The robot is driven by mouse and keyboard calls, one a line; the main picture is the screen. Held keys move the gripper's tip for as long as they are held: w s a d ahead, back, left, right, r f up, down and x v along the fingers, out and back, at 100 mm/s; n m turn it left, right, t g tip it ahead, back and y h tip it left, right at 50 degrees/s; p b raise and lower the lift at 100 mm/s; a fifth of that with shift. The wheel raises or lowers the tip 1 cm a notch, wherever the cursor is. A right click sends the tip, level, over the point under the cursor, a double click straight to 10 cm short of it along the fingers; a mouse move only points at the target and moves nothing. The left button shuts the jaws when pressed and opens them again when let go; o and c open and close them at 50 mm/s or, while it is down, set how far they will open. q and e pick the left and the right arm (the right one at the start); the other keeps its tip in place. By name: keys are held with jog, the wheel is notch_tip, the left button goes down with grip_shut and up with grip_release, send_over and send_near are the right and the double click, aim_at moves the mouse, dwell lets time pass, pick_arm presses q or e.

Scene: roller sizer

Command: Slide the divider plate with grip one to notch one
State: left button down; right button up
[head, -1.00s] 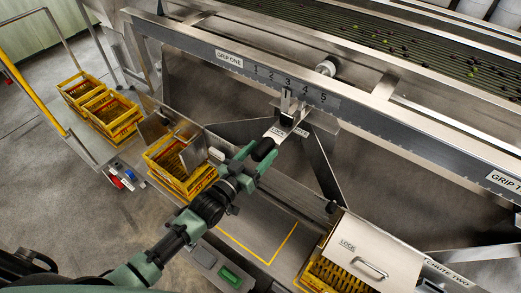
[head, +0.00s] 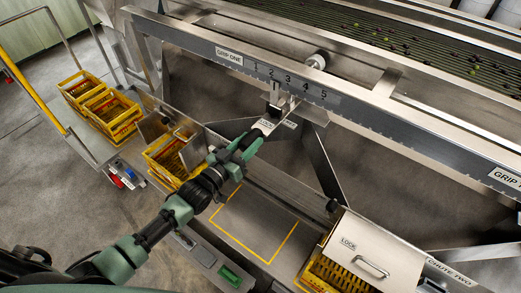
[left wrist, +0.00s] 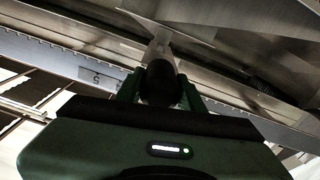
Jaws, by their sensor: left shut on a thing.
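The notch scale (head: 290,83) is a grey strip marked 1 to 5 on the machine's front rail, with the GRIP ONE label (head: 229,55) at its left end. My left gripper (head: 258,136) reaches up from below and is shut on the plate's grip. In the left wrist view a dark rounded grip (left wrist: 160,84) sits between the fingers, with a metal arm (left wrist: 160,42) running on beyond it. The fingertips are partly hidden. My right gripper is not in view.
Yellow crates (head: 175,155) stand at the left end of the bench, with more crates (head: 110,110) farther left. A metal lid marked LOCK (head: 372,250) covers a crate at the lower right. A yellow-outlined area (head: 255,220) of the bench is empty.

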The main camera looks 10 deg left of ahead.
pick_arm(q)
jog(key=w+a+b, duration=0.2)
jog(key=w+a, duration=0.1)
jog(key=a, duration=0.4)
jog(key=shift+a, duration=0.2)
jog(key=shift+r, duration=0.1)
jog(key=c, duration=0.9)
grip_release()
jog(key=shift+a, duration=0.2)
jog(key=v, duration=0.7)
jog(key=shift+s, duration=0.3)
